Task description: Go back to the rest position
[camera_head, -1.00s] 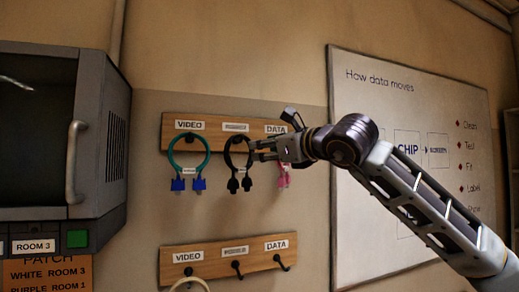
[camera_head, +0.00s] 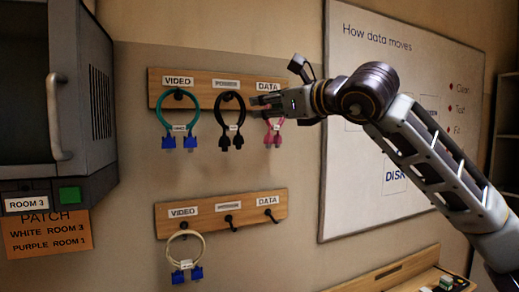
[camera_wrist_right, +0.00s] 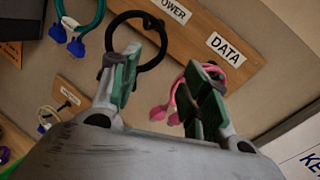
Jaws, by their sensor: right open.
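My right gripper (camera_head: 258,106) is open and empty in front of the upper rack, near the DATA hook. In the head view it covers the top of the pink cable (camera_head: 274,131). In the right wrist view the two green-padded fingers (camera_wrist_right: 163,90) stand apart. The black cable (camera_wrist_right: 158,48) shows beyond the left finger, and the pink cable (camera_wrist_right: 188,88) shows partly behind the right finger. Both cables, and the teal cable (camera_head: 160,122) with blue plugs, hang on the upper rack (camera_head: 203,81). My left gripper is not in view.
A lower rack (camera_head: 200,225) holds a white cable (camera_head: 171,250) on its VIDEO hook; its other two hooks are bare. A grey cabinet (camera_head: 97,105) stands at the left. A whiteboard (camera_head: 360,210) hangs behind my right arm. A wooden surface (camera_head: 385,275) shows at the lower right.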

